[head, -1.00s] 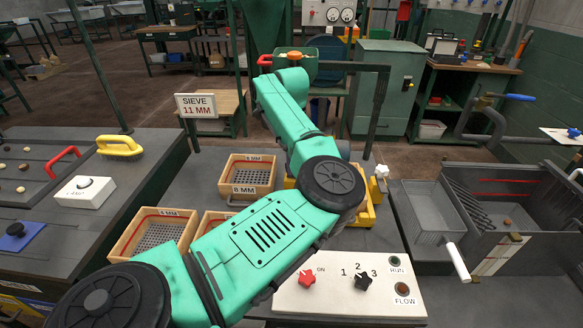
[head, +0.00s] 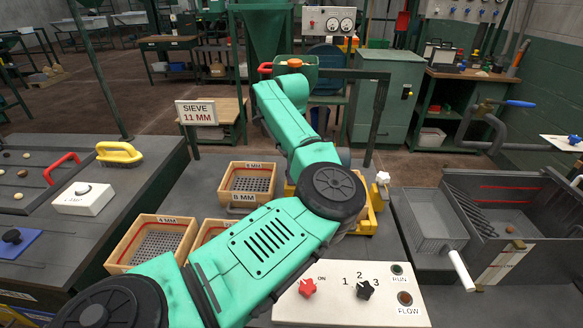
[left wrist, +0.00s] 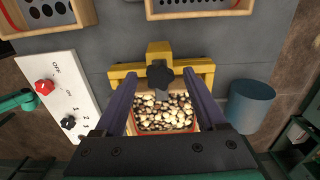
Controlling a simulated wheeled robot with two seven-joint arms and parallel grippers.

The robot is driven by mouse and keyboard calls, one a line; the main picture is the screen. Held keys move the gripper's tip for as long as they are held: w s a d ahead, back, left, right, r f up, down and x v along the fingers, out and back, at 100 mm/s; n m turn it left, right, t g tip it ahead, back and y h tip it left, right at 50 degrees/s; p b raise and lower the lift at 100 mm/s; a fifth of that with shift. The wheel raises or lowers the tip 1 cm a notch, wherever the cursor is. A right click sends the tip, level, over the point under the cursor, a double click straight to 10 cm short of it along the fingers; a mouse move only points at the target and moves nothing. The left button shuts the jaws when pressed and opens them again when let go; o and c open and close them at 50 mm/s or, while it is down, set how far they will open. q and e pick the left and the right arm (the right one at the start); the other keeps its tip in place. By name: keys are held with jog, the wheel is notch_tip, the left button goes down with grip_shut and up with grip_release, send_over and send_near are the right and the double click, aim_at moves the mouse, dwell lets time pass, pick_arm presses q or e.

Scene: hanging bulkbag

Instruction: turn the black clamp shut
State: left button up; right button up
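The black clamp (left wrist: 160,77) is a dark knob on a yellow frame (left wrist: 124,76) at the edge of a tray of pale and dark pebble-like pieces (left wrist: 165,110). In the left wrist view my left gripper (left wrist: 160,82) is open. One finger is on each side of the clamp, with visible gaps; I cannot tell if they are at the same height. In the head view my left arm covers the clamp and most of the yellow frame (head: 368,215), and the left gripper cannot be made out. My right gripper is not in view.
A control panel (head: 335,305) with red and black knobs stands in front of the frame. Wooden sieve boxes (head: 248,182) sit to its left. A grey bin (head: 520,265) stands on the right. A blue-grey cylinder (left wrist: 250,105) is beside the frame in the left wrist view.

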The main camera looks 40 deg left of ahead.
pick_arm(q)
jog(key=shift+r, duration=0.1)
notch_tip(320, 180, up, 14)
jog(key=shift+r, duration=0.2)
jog(key=shift+r, duration=0.1)
dwell(0.4)
